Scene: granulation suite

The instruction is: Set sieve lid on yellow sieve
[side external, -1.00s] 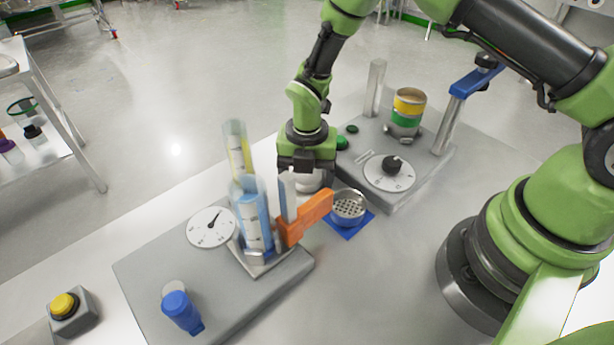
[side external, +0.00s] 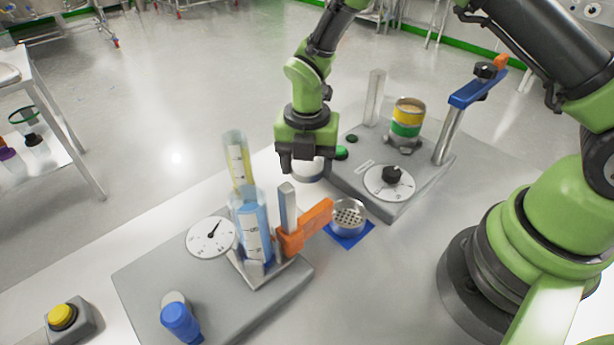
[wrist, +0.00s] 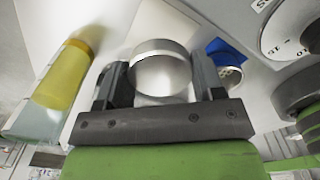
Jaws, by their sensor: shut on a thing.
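My gripper (side external: 306,158) points down in the middle of the side external view, shut on the round silver sieve lid (side external: 308,171). In the wrist view the lid (wrist: 160,72) sits between the two fingers. The yellow sieve (side external: 408,114) is a yellow ring stacked on a green ring (side external: 406,129), upright on the grey shaker base (side external: 350,180) to the right of my gripper. Its top looks open. The lid is apart from the sieve, to its left and nearer the camera.
A post (side external: 375,97) and a blue clamp arm (side external: 474,90) flank the sieve stack. Cylinders with blue (side external: 252,230) and yellow (side external: 238,165) contents and an orange clamp (side external: 307,226) stand close by my gripper. A perforated metal cup (side external: 348,217) sits on a blue pad.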

